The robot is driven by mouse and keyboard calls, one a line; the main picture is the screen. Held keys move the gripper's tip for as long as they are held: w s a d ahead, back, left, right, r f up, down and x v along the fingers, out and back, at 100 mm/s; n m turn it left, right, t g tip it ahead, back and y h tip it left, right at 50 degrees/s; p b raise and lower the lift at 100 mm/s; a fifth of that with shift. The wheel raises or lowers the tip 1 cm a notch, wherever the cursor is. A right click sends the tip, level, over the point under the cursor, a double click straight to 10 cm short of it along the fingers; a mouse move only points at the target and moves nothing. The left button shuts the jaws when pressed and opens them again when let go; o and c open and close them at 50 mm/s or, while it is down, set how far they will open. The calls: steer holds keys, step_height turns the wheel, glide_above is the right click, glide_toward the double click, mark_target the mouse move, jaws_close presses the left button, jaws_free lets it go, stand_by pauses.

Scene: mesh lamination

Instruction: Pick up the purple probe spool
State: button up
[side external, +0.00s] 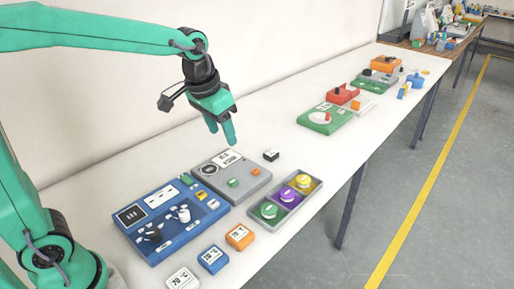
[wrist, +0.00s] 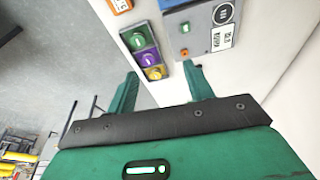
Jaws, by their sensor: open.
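The purple probe spool (side external: 286,196) sits in the middle compartment of a grey tray (side external: 262,226), between a green spool (side external: 268,211) and a yellow spool (side external: 303,181). In the wrist view the purple spool (wrist: 149,59) also lies between the green and yellow ones. My gripper (side external: 222,138) is open and empty, high above the table, up and to the left of the tray in the side view. In the wrist view its two fingers (wrist: 160,92) are spread apart, with the yellow spool (wrist: 155,73) showing between them. Nothing hides the purple spool.
A grey panel box (side external: 231,178) and a blue board with parts (side external: 166,250) lie left of the tray. Orange, blue and white labelled blocks (side external: 240,237) stand near the front edge. A small black block (side external: 271,155) stands behind the tray. Farther right are green and red boxes (side external: 325,118).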

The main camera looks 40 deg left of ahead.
steer(key=w+d+f+g, duration=0.2)
steer(key=w+d+f, duration=0.3)
steer(key=w, duration=0.4)
steer(key=m+g, duration=0.1)
glide_toward(287, 193)
steer(key=shift+s+f, duration=0.15)
steer(key=shift+s, duration=0.05)
steer(key=shift+w+d+f, duration=0.1)
steer(key=shift+d+f, duration=0.05)
steer(key=shift+f, duration=1.5)
steer(key=shift+f, duration=0.1)
steer(key=shift+f, duration=2.5)
steer(key=shift+c, duration=0.2)
steer(key=c, duration=0.7)
